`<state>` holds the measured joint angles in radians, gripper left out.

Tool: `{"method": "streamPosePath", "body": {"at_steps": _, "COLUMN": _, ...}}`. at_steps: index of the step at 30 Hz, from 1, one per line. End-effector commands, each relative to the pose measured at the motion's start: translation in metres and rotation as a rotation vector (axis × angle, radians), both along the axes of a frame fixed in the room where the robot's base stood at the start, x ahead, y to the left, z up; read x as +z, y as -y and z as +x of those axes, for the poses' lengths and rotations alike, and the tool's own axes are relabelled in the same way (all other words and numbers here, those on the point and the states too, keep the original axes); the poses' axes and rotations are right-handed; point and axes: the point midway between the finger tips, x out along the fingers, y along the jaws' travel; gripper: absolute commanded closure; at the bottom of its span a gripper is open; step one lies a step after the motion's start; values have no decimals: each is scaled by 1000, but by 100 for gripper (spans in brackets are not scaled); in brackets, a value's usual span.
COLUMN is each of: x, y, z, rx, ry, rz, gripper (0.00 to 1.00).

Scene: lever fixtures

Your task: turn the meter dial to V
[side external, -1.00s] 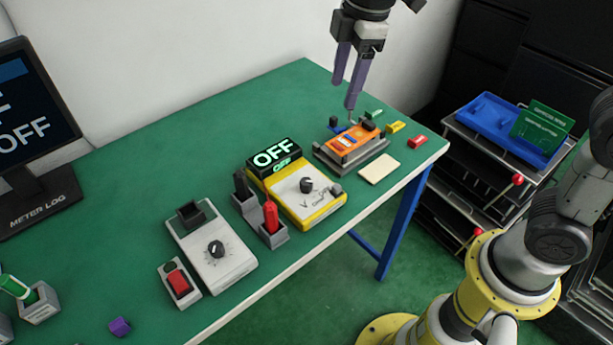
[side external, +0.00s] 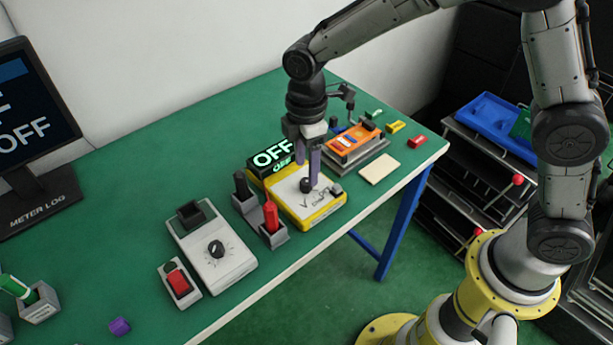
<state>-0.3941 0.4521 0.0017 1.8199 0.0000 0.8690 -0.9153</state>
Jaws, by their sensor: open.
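The yellow meter (side external: 322,212) lies on the green table with its display (side external: 272,154) reading OFF. Its black dial (side external: 306,185) is on the white face, with a V mark to its lower left. My gripper (side external: 309,175) is open, pointing down over the meter, with its purple fingers close to the dial. One finger is behind or left of the dial and one is right of it. I cannot tell whether they touch it. The fingers hide part of the meter's face. The monitor (side external: 35,135) at the left also shows OFF.
Red and black probes stand in a grey holder (side external: 272,238) just left of the meter. An orange device (side external: 352,143) on a grey stand is behind right. The table's back left is clear.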

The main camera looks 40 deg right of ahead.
Motion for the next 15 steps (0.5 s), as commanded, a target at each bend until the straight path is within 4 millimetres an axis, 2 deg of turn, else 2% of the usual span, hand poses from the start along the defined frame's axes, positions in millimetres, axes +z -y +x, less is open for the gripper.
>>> {"method": "streamPosePath", "body": {"at_steps": 3, "x": -20, "y": 1, "z": -1, "rx": 0, "ry": -3, "rz": -1, "gripper": 40}}
{"method": "streamPosePath", "body": {"at_steps": 6, "x": -32, "y": 0, "z": 0, "rx": 0, "ry": -1, "rz": -1, "gripper": 40}}
{"method": "streamPosePath", "body": {"at_steps": 15, "x": -43, "y": 0, "z": 0, "rx": 0, "ry": 1, "rz": 1, "gripper": 40}}
